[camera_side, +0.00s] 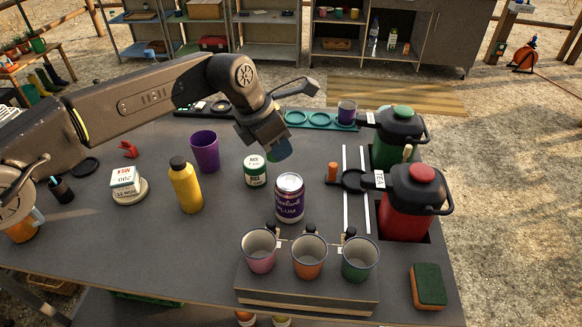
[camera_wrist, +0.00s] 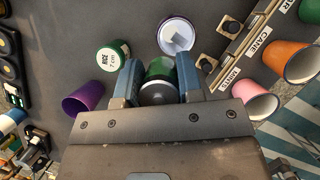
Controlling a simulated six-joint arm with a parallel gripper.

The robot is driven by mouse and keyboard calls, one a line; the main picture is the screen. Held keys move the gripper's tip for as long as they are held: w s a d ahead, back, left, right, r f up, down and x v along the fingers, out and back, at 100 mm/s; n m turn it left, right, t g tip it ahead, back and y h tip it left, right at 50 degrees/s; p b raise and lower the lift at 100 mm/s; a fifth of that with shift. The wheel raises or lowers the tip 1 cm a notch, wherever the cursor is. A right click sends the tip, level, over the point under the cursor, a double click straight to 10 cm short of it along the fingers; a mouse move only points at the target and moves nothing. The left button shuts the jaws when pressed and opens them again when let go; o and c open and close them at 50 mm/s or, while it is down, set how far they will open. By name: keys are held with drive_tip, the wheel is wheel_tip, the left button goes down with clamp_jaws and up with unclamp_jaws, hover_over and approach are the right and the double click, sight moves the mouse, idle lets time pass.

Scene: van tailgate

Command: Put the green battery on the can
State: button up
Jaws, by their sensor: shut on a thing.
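My gripper (camera_wrist: 158,66) is shut on the green battery (camera_wrist: 160,72), a green cylinder with a silvery end facing the wrist camera. In the side view my gripper (camera_side: 277,150) is above the table, behind the cans, and its fingers mostly hide the battery. A purple and white can labelled plum (camera_side: 289,200) stands upright in front of the gripper; its pale top (camera_wrist: 176,36) shows beyond the fingertips in the wrist view. A shorter green and white can labelled rice (camera_side: 255,171) stands to its left, and also shows in the wrist view (camera_wrist: 112,55).
A yellow bottle (camera_side: 186,187) and a purple cup (camera_side: 205,150) stand to the left. Three mugs (camera_side: 309,257) stand on a raised board in front. A red jug (camera_side: 410,203) and a green jug (camera_side: 397,140) stand at the right. A sponge (camera_side: 429,286) lies front right.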

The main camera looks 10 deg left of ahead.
sight(297, 179)
drive_tip(key=d+f, duration=0.1)
drive_tip(key=d, duration=0.2)
drive_tip(key=shift+s+f, duration=0.2)
drive_tip(key=shift+f, duration=2.15)
drive_tip(key=shift+f, duration=0.1)
drive_tip(key=o, duration=1)
drive_tip(key=shift+f, duration=0.1)
drive_tip(key=v, duration=1.2)
drive_tip(key=shift+r, duration=0.25)
